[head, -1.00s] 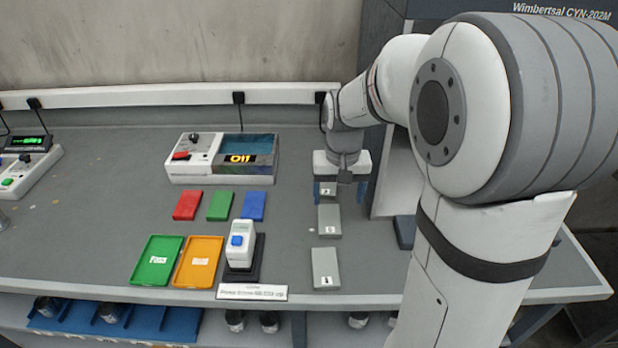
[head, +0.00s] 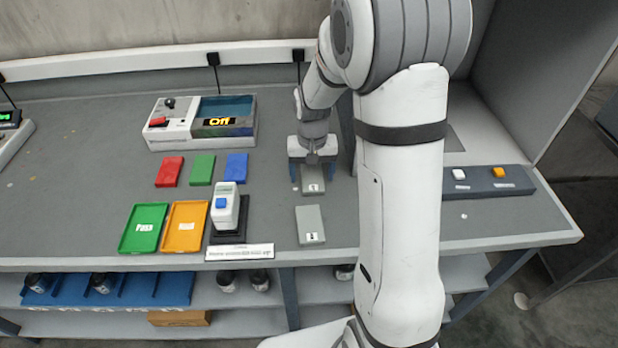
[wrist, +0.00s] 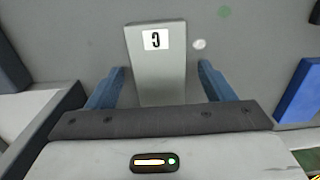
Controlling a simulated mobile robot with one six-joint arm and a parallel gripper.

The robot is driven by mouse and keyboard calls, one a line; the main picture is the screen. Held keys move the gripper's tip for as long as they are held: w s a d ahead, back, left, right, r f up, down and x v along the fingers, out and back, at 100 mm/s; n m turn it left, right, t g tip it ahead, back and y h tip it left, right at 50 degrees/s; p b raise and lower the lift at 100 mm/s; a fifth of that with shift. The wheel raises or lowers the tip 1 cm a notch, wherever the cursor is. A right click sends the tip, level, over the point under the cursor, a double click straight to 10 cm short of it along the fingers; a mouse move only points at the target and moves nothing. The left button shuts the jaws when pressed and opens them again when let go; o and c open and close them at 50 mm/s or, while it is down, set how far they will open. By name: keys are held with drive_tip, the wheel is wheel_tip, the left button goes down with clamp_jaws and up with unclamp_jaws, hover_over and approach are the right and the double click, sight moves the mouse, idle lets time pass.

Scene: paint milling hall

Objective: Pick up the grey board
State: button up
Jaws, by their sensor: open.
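A grey board (head: 312,173) with a white number label on its near end lies flat on the bench. My gripper (head: 314,176) is over its far part, jaws open. In the wrist view the board (wrist: 161,75) lies between the two blue fingers (wrist: 160,90), with a gap on each side; its label is at the top. I cannot tell the gripper's height above the bench. A second grey board (head: 310,226), also labelled, lies nearer the front edge. A third grey board, seen behind these a second ago, is now hidden by my gripper.
Red (head: 169,171), green (head: 201,169) and blue (head: 236,166) slabs lie to the left. Green (head: 144,228) and orange (head: 185,227) trays and a white handheld device (head: 225,208) are in front of them. A box reading "Off" (head: 172,134) stands behind; a button panel (head: 478,186) is right.

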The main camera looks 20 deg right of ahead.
drive_tip(key=c, duration=1)
drive_tip(key=shift+c, duration=0.3)
drive_tip(key=shift+r, duration=0.15)
